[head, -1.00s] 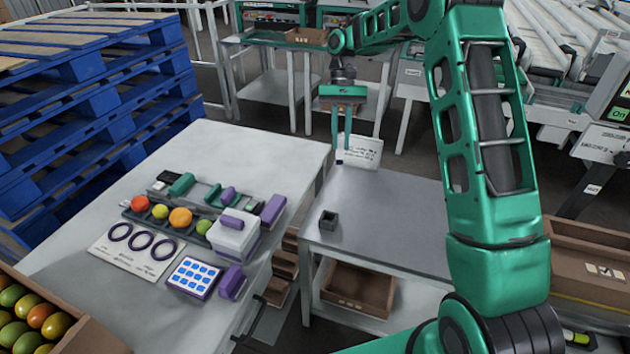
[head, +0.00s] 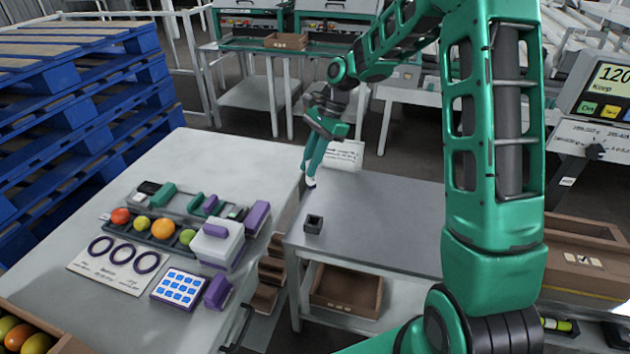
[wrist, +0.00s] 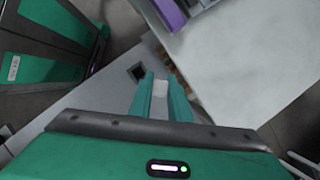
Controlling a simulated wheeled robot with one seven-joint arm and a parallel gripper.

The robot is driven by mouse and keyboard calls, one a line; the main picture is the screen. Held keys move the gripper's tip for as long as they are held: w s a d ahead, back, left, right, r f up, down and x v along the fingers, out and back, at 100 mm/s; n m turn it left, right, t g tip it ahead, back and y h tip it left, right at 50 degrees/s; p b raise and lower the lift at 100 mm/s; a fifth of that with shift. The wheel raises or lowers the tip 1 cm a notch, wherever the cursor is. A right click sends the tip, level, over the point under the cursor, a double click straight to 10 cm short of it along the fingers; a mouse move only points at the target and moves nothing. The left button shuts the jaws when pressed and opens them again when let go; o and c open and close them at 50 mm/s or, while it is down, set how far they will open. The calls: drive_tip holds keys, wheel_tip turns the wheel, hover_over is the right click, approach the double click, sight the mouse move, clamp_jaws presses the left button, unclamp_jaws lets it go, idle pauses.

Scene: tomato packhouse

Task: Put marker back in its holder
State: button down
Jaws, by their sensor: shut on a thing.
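My gripper (head: 312,170) is shut on the marker (head: 310,183), a white piece with a dark end showing below the fingertips in the head view. In the wrist view the marker (wrist: 160,90) shows as a pale piece between the green fingers (wrist: 160,100). The gripper is tilted and hangs near the far left corner of the grey table. The holder (head: 313,224), a small dark square open-topped cup, stands on that table near its left edge, nearer than the gripper and apart from it. The holder (wrist: 137,72) also shows just left of the fingers in the wrist view; it looks empty.
A white card (head: 344,155) with writing stands at the grey table's back edge. The grey table (head: 390,220) is otherwise clear. The light table (head: 150,165) to the left carries fruit, rings and purple-and-white items. An open brown box (head: 345,290) sits below the grey table.

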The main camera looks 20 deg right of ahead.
drive_tip(key=s+a+f+m+t, duration=0.1)
drive_tip(key=s+f+m+t, duration=0.2)
drive_tip(key=s+f+m, duration=0.2)
drive_tip(key=shift+s+f+m+t+h, duration=0.35)
drive_tip(key=shift+f+m, duration=0.7)
drive_tip(key=shift+m, duration=1.25)
drive_tip(key=shift+a+f, duration=0.1)
drive_tip(key=shift+f, duration=1.6)
drive_tip(key=c, duration=1.6)
unclamp_jaws()
drive_tip(key=c, duration=0.3)
drive_tip(key=shift+w, duration=0.1)
